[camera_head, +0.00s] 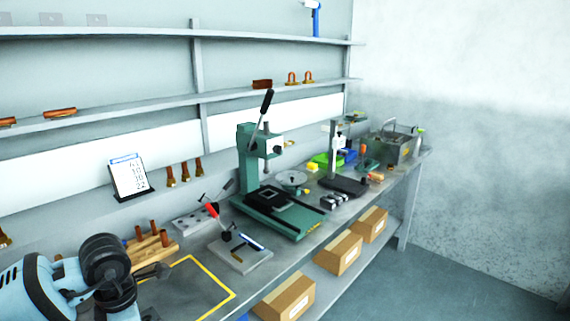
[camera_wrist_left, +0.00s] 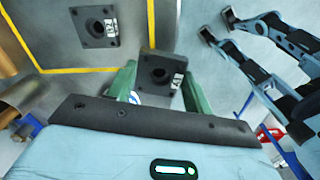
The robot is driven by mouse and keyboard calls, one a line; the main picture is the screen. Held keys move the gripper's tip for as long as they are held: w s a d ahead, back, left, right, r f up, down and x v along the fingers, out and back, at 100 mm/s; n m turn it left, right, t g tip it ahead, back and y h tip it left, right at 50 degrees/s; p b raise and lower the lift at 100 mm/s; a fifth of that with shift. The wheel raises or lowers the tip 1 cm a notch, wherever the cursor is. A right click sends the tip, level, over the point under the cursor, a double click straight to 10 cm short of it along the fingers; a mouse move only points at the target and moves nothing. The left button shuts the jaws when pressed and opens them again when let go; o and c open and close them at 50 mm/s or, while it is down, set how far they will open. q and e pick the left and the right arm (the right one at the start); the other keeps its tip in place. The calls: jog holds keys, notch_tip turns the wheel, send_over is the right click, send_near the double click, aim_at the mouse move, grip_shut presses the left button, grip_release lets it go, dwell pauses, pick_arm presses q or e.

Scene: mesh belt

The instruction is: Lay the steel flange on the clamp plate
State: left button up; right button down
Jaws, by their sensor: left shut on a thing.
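A dark square flange with a round raised hub and a small white label (camera_wrist_left: 158,72) sits between the green fingers of my left gripper (camera_wrist_left: 157,84) in the left wrist view. The gripper is shut on it, above the bench. In the head view my left arm comes in at the lower left, and the held flange cannot be made out clearly. The clamp plate (camera_head: 245,262) is a grey plate with a red-handled toggle clamp, on the bench right of my left arm.
A second dark flange (camera_wrist_left: 96,27) lies inside a yellow outline (camera_head: 232,296) on the bench. A wooden block with copper pegs (camera_head: 152,246) stands behind my arm. A green press (camera_head: 252,165) stands beyond the clamp plate. Cardboard boxes (camera_head: 290,298) sit on the lower shelf.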

pick_arm(q)
jog(key=m, duration=0.2)
jog(key=d+m, duration=0.1)
jog(key=m, duration=0.1)
jog(key=d+m, duration=0.1)
jog(key=shift+s+d+r+m, duration=0.25)
jog(key=shift+s+r+m, duration=0.1)
jog(key=shift+m, duration=0.05)
jog(key=s+d+m, duration=0.1)
jog(key=d+m, duration=0.2)
jog(key=m, duration=0.6)
jog(key=s+d+r+m, duration=0.1)
jog(key=s+d+m, duration=0.1)
jog(key=m, duration=0.8)
jog(key=shift+s+d+r, duration=0.2)
jog(key=shift+d, duration=0.45)
pick_arm(e)
jog(key=shift+s+f, duration=0.15)
